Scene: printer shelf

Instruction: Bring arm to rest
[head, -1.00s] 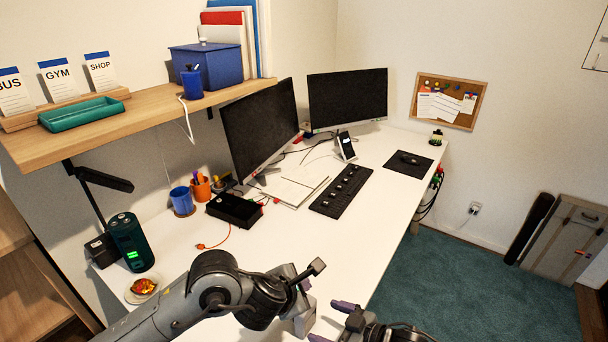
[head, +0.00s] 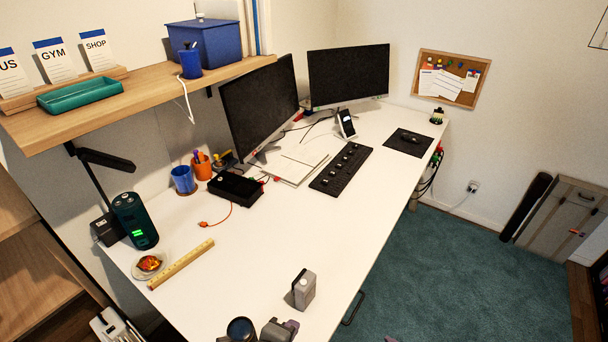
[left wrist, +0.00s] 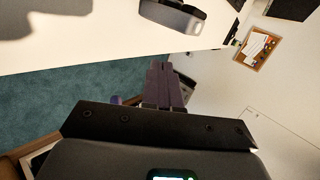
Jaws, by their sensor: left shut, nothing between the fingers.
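My left gripper (head: 280,328) is at the bottom edge of the head view, over the near part of the white desk (head: 250,270). In the left wrist view its purple fingers (left wrist: 163,85) are together, with nothing between them. A small grey box (head: 304,288) with a dark side stands upright on the desk, apart from the gripper. A grey object, probably this box, shows at the top of the left wrist view (left wrist: 172,14). Only a purple sliver, probably a finger of my right gripper (head: 390,339), shows at the bottom edge; its opening is hidden.
A wooden ruler (head: 181,264), a plate with food (head: 150,264) and a dark green cylinder (head: 135,220) stand on the left of the desk. Monitors (head: 345,75) and a keyboard (head: 341,168) are farther back. A wooden shelf (head: 140,100) overhangs the left. The desk's middle is bare.

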